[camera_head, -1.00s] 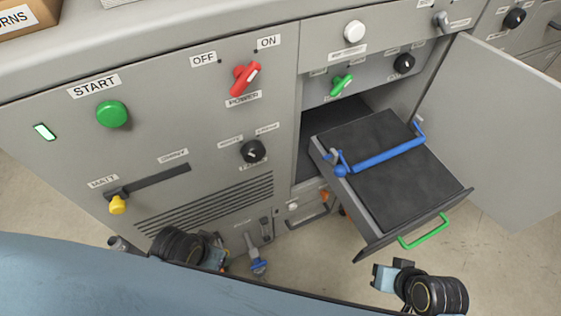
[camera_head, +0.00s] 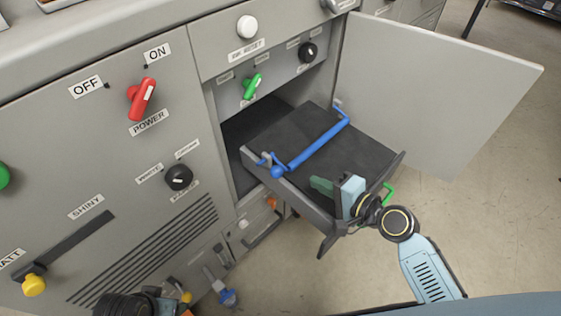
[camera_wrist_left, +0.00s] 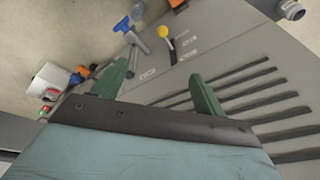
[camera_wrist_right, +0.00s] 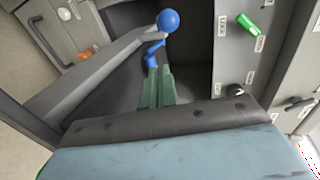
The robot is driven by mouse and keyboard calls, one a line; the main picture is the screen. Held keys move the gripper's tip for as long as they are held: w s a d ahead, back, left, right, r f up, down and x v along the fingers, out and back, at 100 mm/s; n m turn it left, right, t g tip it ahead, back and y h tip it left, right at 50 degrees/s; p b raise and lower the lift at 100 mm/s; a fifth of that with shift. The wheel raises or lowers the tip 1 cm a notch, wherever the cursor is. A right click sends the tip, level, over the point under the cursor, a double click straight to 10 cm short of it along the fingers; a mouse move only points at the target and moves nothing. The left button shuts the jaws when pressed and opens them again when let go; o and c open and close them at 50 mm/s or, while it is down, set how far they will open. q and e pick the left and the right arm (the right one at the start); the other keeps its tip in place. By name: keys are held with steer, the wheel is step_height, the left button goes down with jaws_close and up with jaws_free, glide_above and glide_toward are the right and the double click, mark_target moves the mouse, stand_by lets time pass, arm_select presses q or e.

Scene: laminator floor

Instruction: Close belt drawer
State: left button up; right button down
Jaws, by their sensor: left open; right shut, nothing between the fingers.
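The belt drawer (camera_head: 362,150) is pulled out of its bay in the grey cabinet, with a dark bed and a grey front panel. A blue bar (camera_head: 318,146) with a ball end lies across it. The green handle (camera_head: 389,193) is on its front, partly hidden by my right arm. My left gripper (camera_wrist_left: 159,82) is open and empty, low by the cabinet's vent slots.
An open cabinet door (camera_head: 435,95) stands right of the drawer. A red power switch (camera_head: 142,98), a black knob (camera_head: 179,177) and a yellow-tipped slider (camera_head: 34,284) are on the panel. A smaller drawer (camera_head: 258,222) sits below.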

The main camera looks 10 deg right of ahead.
mark_target(272, 157)
steer(key=b+x, duration=0.1)
steer(key=x, duration=0.3)
steer(key=b+x, duration=0.1)
steer(key=x, duration=0.3)
steer(key=b+x, duration=0.1)
steer(key=x, duration=0.3)
steer(key=shift+w+a+r+b, duration=0.2)
steer(key=shift+a+r+b, duration=0.05)
steer(key=shift+a+b, duration=0.05)
arm_select(q)
steer(key=d+r+t, duration=0.1)
steer(key=d+r, duration=0.2)
steer(key=r, duration=0.6)
steer(key=shift+r+h, duration=0.2)
steer(key=shift+h, duration=0.2)
arm_select(e)
steer(key=shift+w+a, duration=0.2)
steer(key=shift+w, duration=0.15)
arm_select(q)
steer(key=shift+s, duration=0.15)
